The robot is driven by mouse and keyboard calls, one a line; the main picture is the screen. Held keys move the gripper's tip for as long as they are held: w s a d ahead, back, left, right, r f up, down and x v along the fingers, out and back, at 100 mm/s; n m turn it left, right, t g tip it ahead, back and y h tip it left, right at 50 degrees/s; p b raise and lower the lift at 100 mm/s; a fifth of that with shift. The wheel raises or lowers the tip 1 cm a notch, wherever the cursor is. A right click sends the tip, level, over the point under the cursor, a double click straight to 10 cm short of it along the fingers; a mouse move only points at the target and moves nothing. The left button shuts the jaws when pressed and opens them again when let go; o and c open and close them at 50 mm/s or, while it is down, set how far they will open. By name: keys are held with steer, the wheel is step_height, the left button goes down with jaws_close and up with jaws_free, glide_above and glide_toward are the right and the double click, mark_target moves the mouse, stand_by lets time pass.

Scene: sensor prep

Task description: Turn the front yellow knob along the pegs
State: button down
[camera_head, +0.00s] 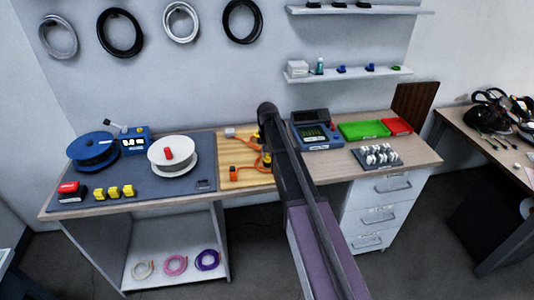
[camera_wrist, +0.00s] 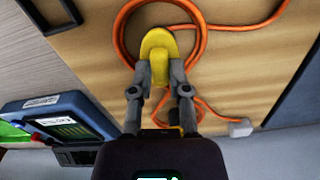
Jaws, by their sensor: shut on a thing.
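A yellow knob (camera_wrist: 157,45) stands on the wooden board (camera_wrist: 235,65) in the wrist view, with a rounded base and a raised grip. My gripper (camera_wrist: 159,76) is shut on the raised grip, one finger on each side. An orange cable (camera_wrist: 204,42) loops around the knob and runs on across the board. No pegs can be made out clearly. In the head view the board (camera_head: 232,150) lies mid-bench, and my arm hides much of the knob area. A second yellow knob cannot be made out for sure.
A blue tester (camera_head: 316,131) stands right of the board, with a green tray (camera_head: 363,130) beyond it. A white spool (camera_head: 172,157) and a blue spool (camera_head: 92,150) are on the left mat. A white connector (camera_wrist: 240,128) ends the cable.

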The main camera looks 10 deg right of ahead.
steer(key=shift+s+n, duration=0.1)
steer(key=shift+n, duration=0.9)
steer(key=c, duration=0.6)
jaws_free()
steer(key=shift+m, duration=0.3)
